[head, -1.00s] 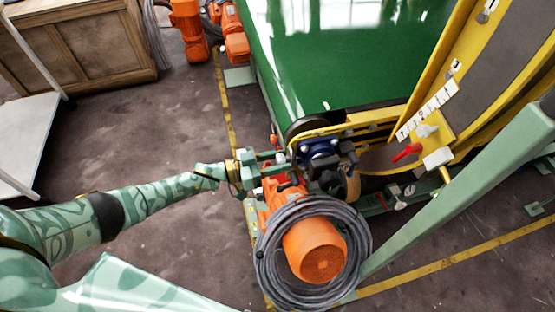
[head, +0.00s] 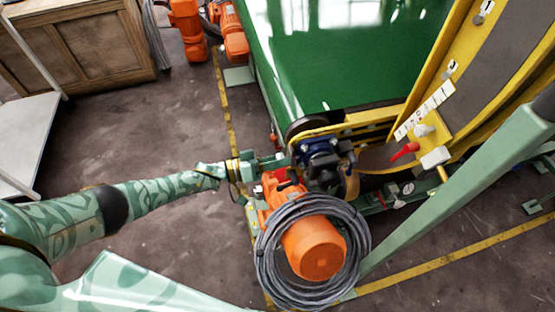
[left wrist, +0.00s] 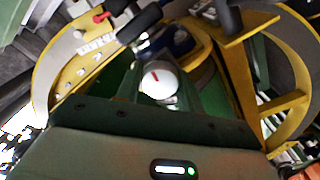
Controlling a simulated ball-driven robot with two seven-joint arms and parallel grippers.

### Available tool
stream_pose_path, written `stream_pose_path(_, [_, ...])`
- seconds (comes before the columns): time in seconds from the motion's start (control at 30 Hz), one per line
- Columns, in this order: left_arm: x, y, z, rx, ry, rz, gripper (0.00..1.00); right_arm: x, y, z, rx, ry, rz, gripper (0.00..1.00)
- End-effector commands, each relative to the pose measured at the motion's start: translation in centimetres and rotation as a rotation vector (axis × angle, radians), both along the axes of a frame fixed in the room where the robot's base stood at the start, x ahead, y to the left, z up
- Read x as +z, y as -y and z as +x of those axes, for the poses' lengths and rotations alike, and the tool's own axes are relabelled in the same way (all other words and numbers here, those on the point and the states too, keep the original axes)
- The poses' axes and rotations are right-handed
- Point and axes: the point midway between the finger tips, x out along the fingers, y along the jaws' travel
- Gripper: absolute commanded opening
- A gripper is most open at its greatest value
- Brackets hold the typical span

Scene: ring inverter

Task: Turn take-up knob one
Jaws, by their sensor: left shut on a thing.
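A white round knob with a red line on its face (left wrist: 159,79) sits between my fingers in the left wrist view, just beyond the dark green palm. The red line stands nearly upright there. My left gripper (head: 280,162) is shut on this knob, at the left side of the dark blue housing (head: 318,160) beside the green belt's near end. In the head view the fingers hide the knob. Its number cannot be read. My right gripper is not in view.
An orange motor (head: 314,248) ringed by a thick grey cable coil (head: 268,250) stands just below the gripper. The green belt (head: 345,60) lies beyond. Yellow curved guides (head: 470,100) and a red handle (head: 405,150) are to the right.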

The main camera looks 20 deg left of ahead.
Motion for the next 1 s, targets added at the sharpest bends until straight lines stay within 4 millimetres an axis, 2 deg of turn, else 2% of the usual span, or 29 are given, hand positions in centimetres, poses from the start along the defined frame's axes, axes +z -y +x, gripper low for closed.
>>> stream_pose_path(0.37, [-0.2,0.0,-0.1,0.000,-0.005,0.002,0.15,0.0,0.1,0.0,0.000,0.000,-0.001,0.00])
stream_pose_path(0.4, [-0.2,0.0,-0.1,0.000,-0.004,0.003,0.49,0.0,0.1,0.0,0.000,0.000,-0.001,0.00])
stream_pose_path(0.43, [-0.2,0.0,-0.1,0.000,-0.004,0.002,0.57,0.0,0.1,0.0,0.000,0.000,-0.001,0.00])
stream_pose_path(0.47, [-0.2,0.0,-0.1,0.000,-0.004,0.002,0.60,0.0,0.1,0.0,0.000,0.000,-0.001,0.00])
stream_pose_path(0.77, [-0.1,-0.2,-0.2,0.000,-0.002,0.001,0.60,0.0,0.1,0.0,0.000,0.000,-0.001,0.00])
stream_pose_path(0.87, [0.0,-1.0,-0.7,0.001,-0.003,0.002,0.60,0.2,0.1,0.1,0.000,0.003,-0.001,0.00])
stream_pose_path(1.0, [0.0,-3.5,-2.4,0.002,-0.004,0.004,0.60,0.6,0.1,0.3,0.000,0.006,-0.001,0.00])
